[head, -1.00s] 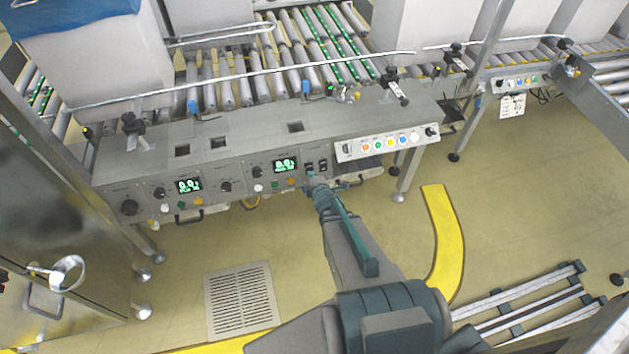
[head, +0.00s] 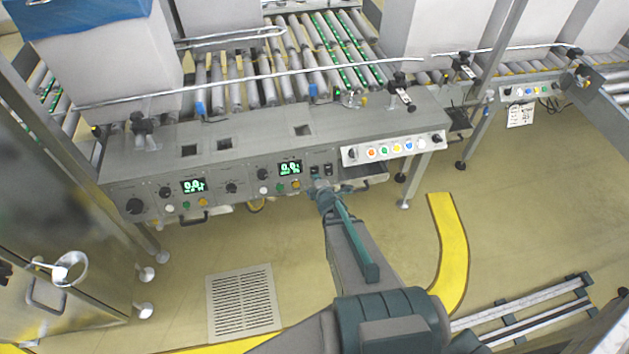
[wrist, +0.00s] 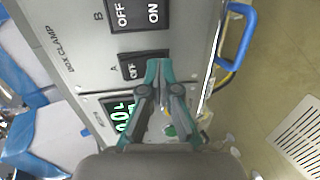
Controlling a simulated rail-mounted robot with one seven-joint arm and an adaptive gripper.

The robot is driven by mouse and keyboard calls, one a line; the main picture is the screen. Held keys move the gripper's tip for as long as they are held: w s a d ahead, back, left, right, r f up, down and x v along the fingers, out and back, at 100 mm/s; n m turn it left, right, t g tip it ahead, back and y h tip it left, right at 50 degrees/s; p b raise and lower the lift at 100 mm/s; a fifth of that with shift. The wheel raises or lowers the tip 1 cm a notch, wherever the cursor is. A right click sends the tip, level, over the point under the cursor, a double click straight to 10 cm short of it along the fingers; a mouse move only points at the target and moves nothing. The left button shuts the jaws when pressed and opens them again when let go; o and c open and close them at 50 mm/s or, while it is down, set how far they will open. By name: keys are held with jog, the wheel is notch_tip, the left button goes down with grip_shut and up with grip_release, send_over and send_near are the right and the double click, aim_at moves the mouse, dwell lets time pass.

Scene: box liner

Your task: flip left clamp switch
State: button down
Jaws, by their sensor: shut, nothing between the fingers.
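The box clamp panel (wrist: 75,45) carries two black rocker switches marked OFF and ON. Switch A (wrist: 130,67), the left one beside the green display, shows its OFF half in the wrist view. Its ON half is hidden behind my fingertips.
A green display (wrist: 119,113) and knobs sit next to switch A. A blue handle (wrist: 236,38) sticks out from the panel's edge. In the head view, a white strip of coloured buttons (head: 393,148) is right of the switches. The floor in front is open.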

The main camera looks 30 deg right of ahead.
jog(key=shift+r, duration=0.15)
jog(key=shift+r+p, duration=0.3)
jog(key=shift+r, duration=0.35)
jog(key=shift+s, duration=0.15)
